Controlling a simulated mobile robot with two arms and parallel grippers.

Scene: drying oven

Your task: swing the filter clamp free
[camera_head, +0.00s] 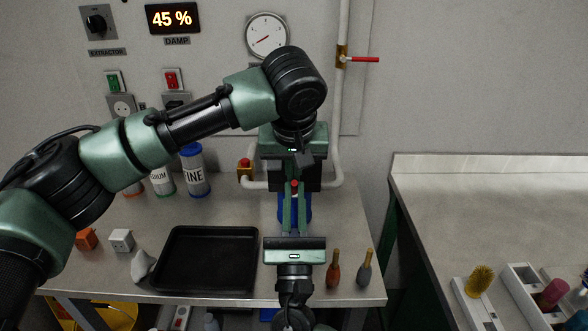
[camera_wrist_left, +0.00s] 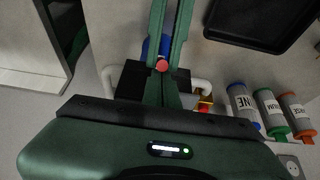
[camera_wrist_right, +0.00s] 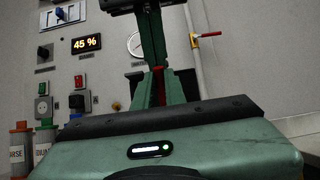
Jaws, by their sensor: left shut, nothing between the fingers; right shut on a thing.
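The filter clamp shows mostly as its red knob (camera_head: 294,184), in front of a black housing (camera_head: 275,178) with a blue round body (camera_head: 308,207) below. My right gripper (camera_head: 294,198) comes up from the front, shut on the clamp. The red part (camera_wrist_right: 158,70) shows between its fingers in the right wrist view. My left gripper (camera_head: 296,168) comes over from behind and above, facing the right one, shut and empty. Its fingers overlap the clamp in view, and the red knob (camera_wrist_left: 161,65) shows there. The grippers hide most of the clamp; I cannot tell its angle.
A black tray (camera_head: 160,286) lies at left on the bench, with labelled canisters (camera_head: 194,168) behind. Two brushes (camera_head: 364,268) stand at front right. A white pipe (camera_head: 336,170) with a red-handled valve (camera_head: 362,59) runs up the wall. A second bench (camera_head: 450,200) is at right.

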